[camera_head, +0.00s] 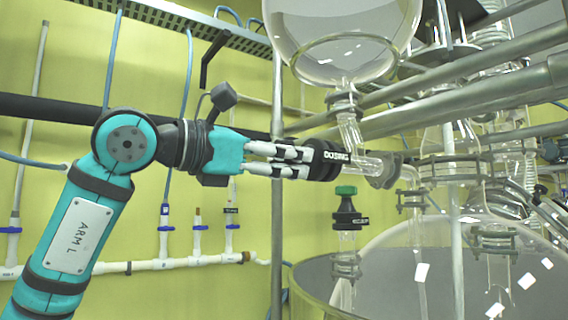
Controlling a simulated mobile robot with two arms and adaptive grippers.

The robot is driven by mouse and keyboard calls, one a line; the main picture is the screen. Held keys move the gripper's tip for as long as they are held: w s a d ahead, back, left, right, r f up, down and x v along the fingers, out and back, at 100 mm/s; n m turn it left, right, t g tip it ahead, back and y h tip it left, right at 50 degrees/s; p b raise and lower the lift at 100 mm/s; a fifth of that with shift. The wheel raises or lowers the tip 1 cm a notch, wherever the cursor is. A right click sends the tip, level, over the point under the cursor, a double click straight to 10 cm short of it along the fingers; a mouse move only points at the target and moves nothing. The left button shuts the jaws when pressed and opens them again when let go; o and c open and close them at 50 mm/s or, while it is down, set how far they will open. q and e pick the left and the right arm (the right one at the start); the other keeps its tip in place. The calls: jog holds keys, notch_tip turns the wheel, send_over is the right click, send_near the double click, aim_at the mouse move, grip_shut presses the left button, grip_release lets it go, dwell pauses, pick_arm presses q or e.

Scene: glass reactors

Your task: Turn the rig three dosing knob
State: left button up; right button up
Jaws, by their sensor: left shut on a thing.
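The dosing knob (331,160) is a black cylinder with white "DOSING" lettering. It sits at the left end of a horizontal glass valve tube below the large round glass flask (340,30). My left gripper (310,160) comes in from the left, its fingers level with the knob and shut on it. The fingers partly cover the knob's left side. My right gripper is out of the picture.
A green-topped black valve (347,206) stands just below the knob. A large glass vessel (400,262) fills the lower right. Metal rails (470,105) cross at right, and a vertical metal post (277,230) stands behind my gripper. White pipes (180,263) run along the yellow wall.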

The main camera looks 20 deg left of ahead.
pick_arm(q)
jog(key=n+b, duration=0.1)
jog(key=n, duration=0.3)
jog(key=shift+f+n, duration=0.15)
jog(key=shift+n, duration=0.15)
jog(key=n+b, duration=0.2)
jog(key=n, duration=0.2)
jog(key=shift+n, duration=0.3)
jog(key=n+b, duration=0.1)
jog(key=n, duration=0.3)
jog(key=shift+b, duration=0.35)
jog(key=shift+n+b, duration=0.65)
jog(key=shift+n, duration=1.55)
jog(key=o, duration=1.2)
jog(key=shift+s, duration=0.1)
